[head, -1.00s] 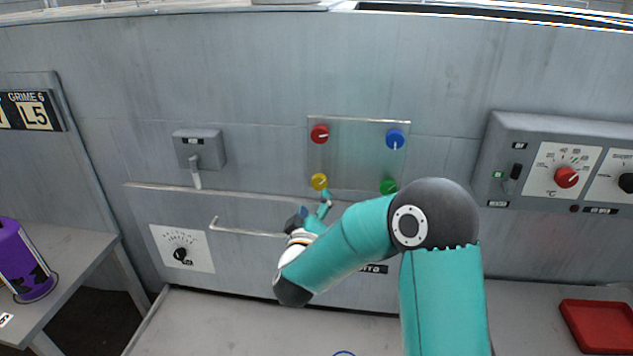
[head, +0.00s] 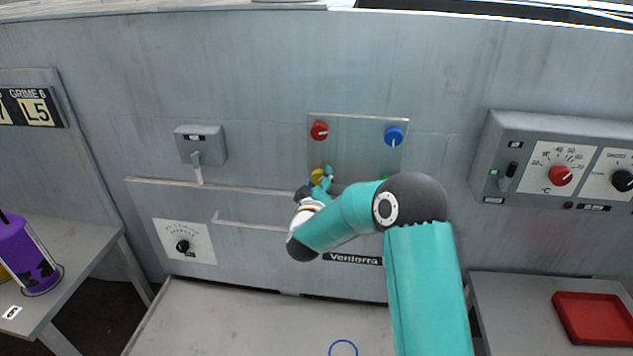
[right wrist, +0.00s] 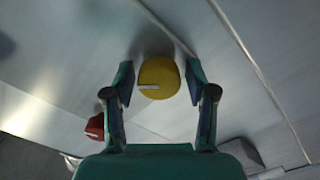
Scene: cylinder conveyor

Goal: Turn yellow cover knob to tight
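The yellow knob (head: 317,175) is at the lower left of a clear cover plate (head: 358,150) on the grey machine front, partly hidden by my gripper in the head view. In the right wrist view the yellow knob (right wrist: 159,78) is round, with a white mark line pointing left. My right gripper (head: 323,180) is at the knob. In the right wrist view its two fingers (right wrist: 158,85) stand open on either side of the knob, with a narrow gap showing at each side. My left gripper is not in view.
A red knob (head: 319,131) and a blue knob (head: 393,136) sit at the plate's upper corners. A green knob at lower right is mostly hidden by my arm. A handle bar (head: 250,224) runs below. A lever box (head: 200,146) is to the left.

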